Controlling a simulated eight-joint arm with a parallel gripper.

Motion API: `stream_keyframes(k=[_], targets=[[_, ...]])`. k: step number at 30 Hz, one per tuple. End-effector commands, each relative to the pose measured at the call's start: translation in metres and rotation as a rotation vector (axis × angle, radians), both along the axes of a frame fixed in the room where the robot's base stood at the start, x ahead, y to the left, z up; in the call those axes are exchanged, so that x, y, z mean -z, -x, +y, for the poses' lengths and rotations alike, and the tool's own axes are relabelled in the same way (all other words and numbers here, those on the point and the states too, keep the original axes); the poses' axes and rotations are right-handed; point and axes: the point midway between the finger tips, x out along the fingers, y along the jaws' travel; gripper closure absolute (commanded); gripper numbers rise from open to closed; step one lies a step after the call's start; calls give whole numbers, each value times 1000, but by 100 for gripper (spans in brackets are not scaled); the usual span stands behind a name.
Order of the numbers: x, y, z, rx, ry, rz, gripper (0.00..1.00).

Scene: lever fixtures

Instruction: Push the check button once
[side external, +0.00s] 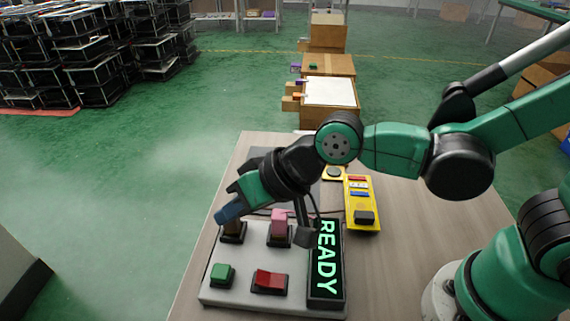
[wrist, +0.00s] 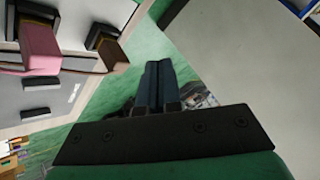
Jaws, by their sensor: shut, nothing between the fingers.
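A light grey panel (side external: 245,297) lies on the table. At its near left is a green button (side external: 222,272) on a black base, with a red rocker switch (side external: 269,280) to its right. Behind them stand a brown lever (side external: 233,231) and a pink lever (side external: 279,222); the wrist view also shows the pink lever (wrist: 40,47) and the brown lever (wrist: 110,52). A display (side external: 325,262) on the panel reads READY in green. No label marks which control is the check button. My gripper (side external: 228,214) is shut and empty, above and close to the brown lever, partly covering it.
A yellow control box (side external: 361,203) with a black button (side external: 365,217) stands behind the display to the right.

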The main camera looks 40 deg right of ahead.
Motion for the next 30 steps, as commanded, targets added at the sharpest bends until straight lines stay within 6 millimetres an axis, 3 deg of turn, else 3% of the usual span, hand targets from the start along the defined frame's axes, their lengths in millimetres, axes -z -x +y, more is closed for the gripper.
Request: stream_keyframes(k=[6,9,12,18,26,30], targets=[[-18,-8,-109,137,227,-54,100],[-22,0,-151,185,329,-53,100],[-24,10,-180,215,404,-44,100],[-25,20,-201,236,463,-30,100],[-25,20,-200,235,461,-29,100],[-31,15,-190,247,427,7,100]])
